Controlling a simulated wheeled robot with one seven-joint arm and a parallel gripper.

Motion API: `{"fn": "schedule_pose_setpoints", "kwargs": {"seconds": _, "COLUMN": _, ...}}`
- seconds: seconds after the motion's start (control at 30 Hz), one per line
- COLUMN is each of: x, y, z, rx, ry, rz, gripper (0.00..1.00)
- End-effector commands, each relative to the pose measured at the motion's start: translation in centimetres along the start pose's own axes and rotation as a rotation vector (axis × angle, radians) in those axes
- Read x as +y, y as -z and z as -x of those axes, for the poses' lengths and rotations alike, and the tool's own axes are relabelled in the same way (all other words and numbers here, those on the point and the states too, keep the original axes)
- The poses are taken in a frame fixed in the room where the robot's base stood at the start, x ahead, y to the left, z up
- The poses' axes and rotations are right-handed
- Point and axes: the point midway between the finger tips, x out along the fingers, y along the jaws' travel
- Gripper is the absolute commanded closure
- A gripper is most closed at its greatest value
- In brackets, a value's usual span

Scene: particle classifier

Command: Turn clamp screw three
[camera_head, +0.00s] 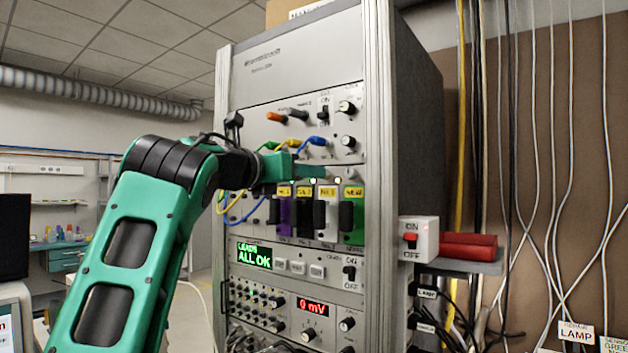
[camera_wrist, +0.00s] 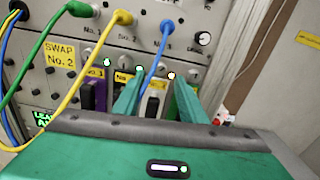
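My gripper (camera_wrist: 158,80) is open in the wrist view, with one green finger on each side of the third module (camera_wrist: 154,104). Its fingertips point at the strip just above the modules. In the head view my gripper (camera_head: 305,171) reaches the rack front from the left, above the module row. The third module (camera_head: 327,215) has a pale face and a yellow label there. Small bright round spots sit above the modules, one (camera_wrist: 171,76) by the right fingertip. I cannot tell which is clamp screw three, nor whether the fingers touch anything.
A purple module (camera_head: 284,215) and a green module (camera_head: 352,217) flank the row. Green, yellow and blue cables (camera_wrist: 75,75) hang close to my gripper. The display (camera_head: 254,255) reads "ALL OK"; another (camera_head: 313,308) reads "0 mV". A red switch (camera_head: 410,240) is at the right.

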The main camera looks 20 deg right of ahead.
Motion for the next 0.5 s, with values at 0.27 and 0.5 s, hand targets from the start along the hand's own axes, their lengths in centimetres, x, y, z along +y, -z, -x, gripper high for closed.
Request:
{"fn": "schedule_pose_setpoints", "kwargs": {"seconds": 0.27, "x": -0.1, "y": 0.0, "z": -4.0, "rx": 0.001, "ry": 0.001, "rz": -0.001, "gripper": 0.62}}
{"fn": "schedule_pose_setpoints", "kwargs": {"seconds": 0.5, "x": 0.0, "y": -0.1, "z": -5.1, "rx": 0.0, "ry": -0.002, "rz": -0.001, "gripper": 0.62}}
